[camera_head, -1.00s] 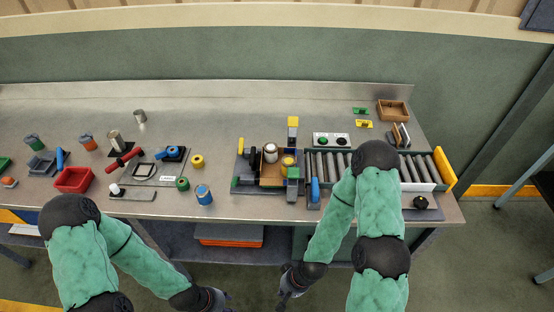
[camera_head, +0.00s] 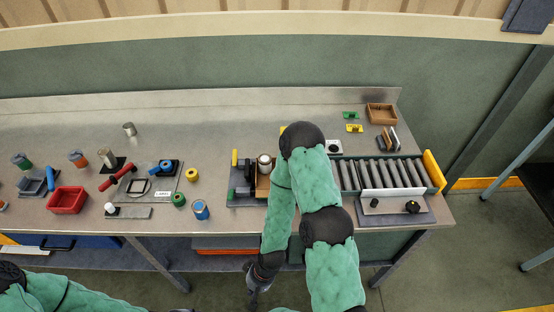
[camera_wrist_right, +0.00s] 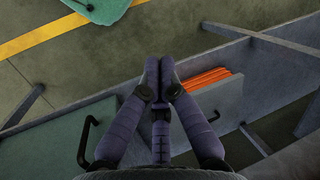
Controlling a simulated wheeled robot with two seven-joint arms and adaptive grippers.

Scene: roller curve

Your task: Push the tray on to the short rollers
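A brown tray (camera_head: 263,186) sits on the dark fixture at the left end of the roller line, with a white-lidded jar (camera_head: 265,163) on it. My right arm hides its right part. A bed of grey rollers (camera_head: 388,174) runs to the right of my arm; its left end is hidden, and I cannot tell where the short rollers begin. My right gripper (camera_head: 257,284) hangs in front of the table edge, below and apart from the tray. In the right wrist view its fingertips (camera_wrist_right: 158,64) meet with nothing between them. My left gripper is out of view.
A yellow end stop (camera_head: 433,171) closes the right end of the rollers. A grey plate with a black knob (camera_head: 412,207) lies in front of them. A small wooden box (camera_head: 381,114) stands behind. A blue can (camera_head: 200,209) and a red bin (camera_head: 67,199) stand left.

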